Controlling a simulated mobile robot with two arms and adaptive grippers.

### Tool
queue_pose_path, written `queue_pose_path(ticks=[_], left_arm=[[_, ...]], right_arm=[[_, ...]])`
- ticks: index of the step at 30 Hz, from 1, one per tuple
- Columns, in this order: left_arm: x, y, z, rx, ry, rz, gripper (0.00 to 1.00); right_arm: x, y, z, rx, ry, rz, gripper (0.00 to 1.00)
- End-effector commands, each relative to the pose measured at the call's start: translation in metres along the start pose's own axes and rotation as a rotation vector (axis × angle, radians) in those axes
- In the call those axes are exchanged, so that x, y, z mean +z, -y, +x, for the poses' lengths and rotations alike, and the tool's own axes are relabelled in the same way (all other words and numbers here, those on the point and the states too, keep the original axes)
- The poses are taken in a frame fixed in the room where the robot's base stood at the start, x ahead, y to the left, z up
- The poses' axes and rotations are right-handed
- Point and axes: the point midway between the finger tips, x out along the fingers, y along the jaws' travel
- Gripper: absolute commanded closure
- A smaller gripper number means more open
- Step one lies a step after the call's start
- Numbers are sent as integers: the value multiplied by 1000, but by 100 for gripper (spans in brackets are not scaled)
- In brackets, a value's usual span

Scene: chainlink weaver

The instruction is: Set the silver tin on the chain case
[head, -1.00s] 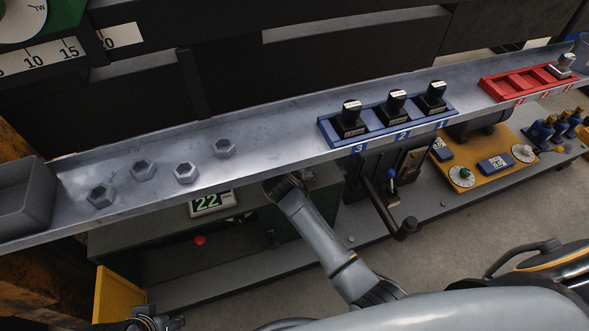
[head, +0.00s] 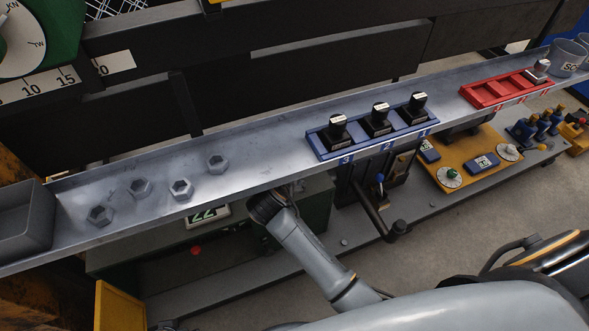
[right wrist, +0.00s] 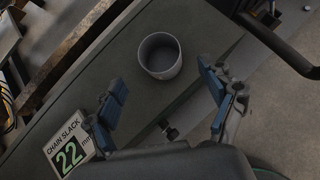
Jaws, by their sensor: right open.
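The silver tin (right wrist: 160,56) is a round open cup, upright on the dark green top of the chain case (right wrist: 105,65) in the right wrist view. My right gripper (right wrist: 163,84) is open, with one blue-padded finger to each side just below the tin in the picture. Neither finger appears to touch it, and nothing is between the fingers. In the head view the green case (head: 318,212) shows partly under the metal rail, which hides the tin and my right gripper. My left gripper does not show clearly in either view.
The long metal rail (head: 270,148) above carries several hex nuts, a blue rack (head: 388,142) with black stamps and a red rack (head: 488,95). A lever (head: 392,230) stands right of the case.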

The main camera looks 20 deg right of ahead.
Motion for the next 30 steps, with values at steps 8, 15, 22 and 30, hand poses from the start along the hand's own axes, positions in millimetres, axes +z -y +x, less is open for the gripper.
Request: queue_pose_path(ticks=[8,15,22,30], left_arm=[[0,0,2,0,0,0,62],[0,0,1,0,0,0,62],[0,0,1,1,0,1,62],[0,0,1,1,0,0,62]], right_arm=[[-21,13,3,-1,-48,150,18],[-107,68,5,-81,-248,892,18],[-184,124,-14,-317,-389,1693,18],[-231,163,-40,-604,-409,2317,18]])
